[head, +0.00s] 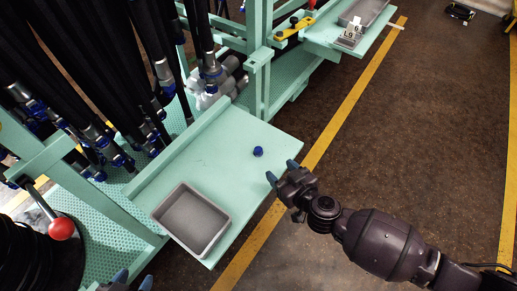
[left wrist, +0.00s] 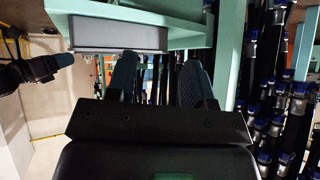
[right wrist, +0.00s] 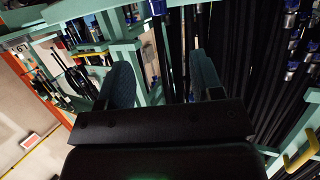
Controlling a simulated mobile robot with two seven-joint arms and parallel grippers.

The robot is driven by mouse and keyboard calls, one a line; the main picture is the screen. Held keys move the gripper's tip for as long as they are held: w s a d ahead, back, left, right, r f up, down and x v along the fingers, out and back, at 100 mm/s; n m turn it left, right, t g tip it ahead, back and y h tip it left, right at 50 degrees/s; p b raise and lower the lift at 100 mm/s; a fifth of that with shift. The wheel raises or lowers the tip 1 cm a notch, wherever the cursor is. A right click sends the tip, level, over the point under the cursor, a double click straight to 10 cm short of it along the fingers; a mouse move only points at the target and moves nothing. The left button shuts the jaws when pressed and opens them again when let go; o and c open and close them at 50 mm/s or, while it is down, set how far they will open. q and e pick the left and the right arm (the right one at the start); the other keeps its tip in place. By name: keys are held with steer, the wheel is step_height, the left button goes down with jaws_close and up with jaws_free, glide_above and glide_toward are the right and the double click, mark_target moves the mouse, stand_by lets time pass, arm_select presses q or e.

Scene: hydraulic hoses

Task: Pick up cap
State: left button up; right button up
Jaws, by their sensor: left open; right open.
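A small dark blue cap (head: 258,152) stands on the mint-green shelf (head: 225,145), near its right-hand edge. My right gripper (head: 281,176) is just right of the cap in the head view, at the shelf's edge, apart from it.
A grey tray (head: 226,232) sits on the shelf's near end. Hanging black hoses (head: 90,60) with blue fittings fill the left. A red-knobbed lever (head: 61,229) stands at lower left. Green posts rise behind the shelf.

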mark_target(261, 153)
steer(key=b+x, duration=0.1)
steer(key=x, duration=0.1)
steer(key=b+x, duration=0.1)
steer(key=x, duration=0.2)
steer(key=shift+f, duration=0.4)
steer(key=shift+w+a, duration=0.15)
steer(key=shift+w, duration=0.25)
steer(key=shift+w+a+f, duration=0.1)
steer(key=shift+a+f, duration=0.05)
steer(key=shift+w+a+f+b, duration=0.6)
steer(key=shift+w+b, duration=0.1)
steer(key=shift+b, duration=0.2)
steer(key=shift+b+x, duration=0.45)
steer(key=shift+x, duration=0.55)
steer(key=shift+w+a+r, duration=0.1)
steer(key=shift+w+r, duration=0.05)
steer(key=shift+w, duration=0.15)
arm_select(q)
steer(key=shift+w+d+f+m+t, duration=0.3)
steer(key=shift+w+d+f+m, duration=0.15)
steer(key=shift+w+m, duration=0.2)
arm_select(e)
steer(key=shift+w+r, duration=0.1)
steer(key=shift+r, duration=0.1)
arm_select(q)
steer(key=shift+s, duration=0.1)
arm_select(e)
steer(key=c, duration=1)
